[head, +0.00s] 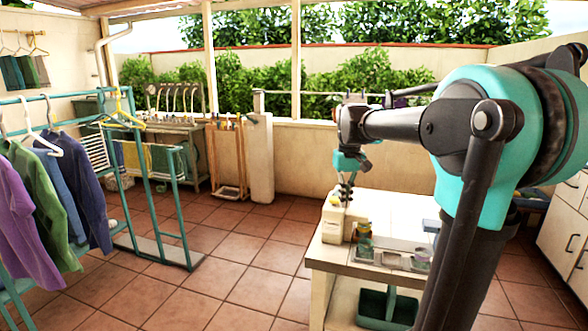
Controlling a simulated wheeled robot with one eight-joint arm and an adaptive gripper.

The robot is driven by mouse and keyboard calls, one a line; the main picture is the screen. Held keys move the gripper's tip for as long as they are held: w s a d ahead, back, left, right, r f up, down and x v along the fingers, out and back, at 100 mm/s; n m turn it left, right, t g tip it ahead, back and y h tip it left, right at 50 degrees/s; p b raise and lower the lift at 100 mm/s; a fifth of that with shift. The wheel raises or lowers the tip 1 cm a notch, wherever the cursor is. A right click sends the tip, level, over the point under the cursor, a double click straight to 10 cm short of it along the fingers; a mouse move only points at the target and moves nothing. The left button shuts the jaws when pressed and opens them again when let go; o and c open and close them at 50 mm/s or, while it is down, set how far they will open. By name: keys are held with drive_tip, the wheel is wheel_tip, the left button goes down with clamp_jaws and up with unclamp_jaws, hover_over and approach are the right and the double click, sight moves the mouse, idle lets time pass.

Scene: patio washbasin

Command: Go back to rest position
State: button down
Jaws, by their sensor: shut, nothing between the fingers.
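My arm reaches in from the right of the head view, bent at a large teal joint. My gripper (346,192) hangs at the far end of the arm and points down. It is small in the picture and looks shut, with nothing visible in it. It is in front of or above a cream-coloured machine (333,220) at the left end of a white-topped table (400,212); I cannot tell whether it touches it.
Small jars (364,238) and a tray (392,261) are on the table, with a green bin (388,307) below. A teal clothes rack (160,195) with hanging clothes is at left. A wooden stand (228,160) is by the wall. Tiled floor (240,260) between is clear.

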drive_tip(key=s+d+f+m+t, duration=0.1)
drive_tip(key=s+f+t, duration=0.1)
drive_tip(key=s+f, duration=0.8)
drive_tip(key=s+d+f+m+t, duration=0.1)
drive_tip(key=s+d+f, duration=0.1)
drive_tip(key=s+f, duration=0.8)
wheel_tip(320, 180, down, 4)
drive_tip(key=shift+s+d+r+t, duration=0.25)
drive_tip(key=shift+s+t, duration=0.05)
drive_tip(key=shift+t, duration=0.1)
